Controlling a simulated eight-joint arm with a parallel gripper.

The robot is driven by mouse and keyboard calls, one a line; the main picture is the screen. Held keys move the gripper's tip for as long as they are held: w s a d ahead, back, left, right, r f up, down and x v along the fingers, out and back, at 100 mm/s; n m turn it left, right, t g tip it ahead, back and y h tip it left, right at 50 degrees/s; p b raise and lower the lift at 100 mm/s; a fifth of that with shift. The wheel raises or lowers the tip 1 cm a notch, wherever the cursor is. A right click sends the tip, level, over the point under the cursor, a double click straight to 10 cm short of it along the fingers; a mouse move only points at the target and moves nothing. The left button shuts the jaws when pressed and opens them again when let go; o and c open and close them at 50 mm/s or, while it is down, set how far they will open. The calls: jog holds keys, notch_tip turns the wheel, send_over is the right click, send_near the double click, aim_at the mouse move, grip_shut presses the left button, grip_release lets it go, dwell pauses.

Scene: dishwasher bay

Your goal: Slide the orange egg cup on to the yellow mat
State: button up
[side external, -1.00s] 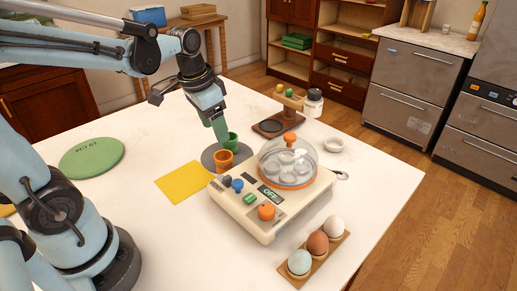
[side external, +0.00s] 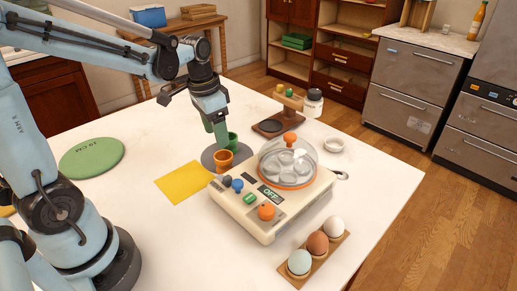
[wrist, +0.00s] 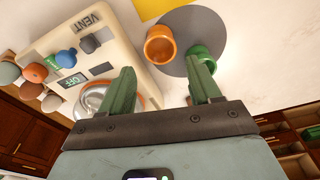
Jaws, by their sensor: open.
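The orange egg cup (side external: 223,161) stands on a grey round disc (side external: 208,156), beside a green cup (side external: 233,141). The yellow mat (side external: 186,183) lies flat to the left of the disc, and the orange cup is off it. In the wrist view the orange egg cup (wrist: 160,46) is beyond my fingertips, and a corner of the yellow mat (wrist: 160,8) shows at the top. My gripper (wrist: 165,74) is open with nothing between its fingers. Its right finger overlaps the green cup in the wrist view; I cannot tell whether they touch.
A cream egg cooker (side external: 270,205) with a clear lid stands right of the cups. A wooden holder with several eggs (side external: 316,250) is at the front right. A green round mat (side external: 91,158) lies at the left. The table between the mats is clear.

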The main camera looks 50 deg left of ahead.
aim_at(224, 163)
jog(key=f, duration=0.6)
jog(key=w+f, duration=0.1)
jog(key=f, duration=0.3)
jog(key=shift+d, duration=0.15)
jog(key=c, duration=0.7)
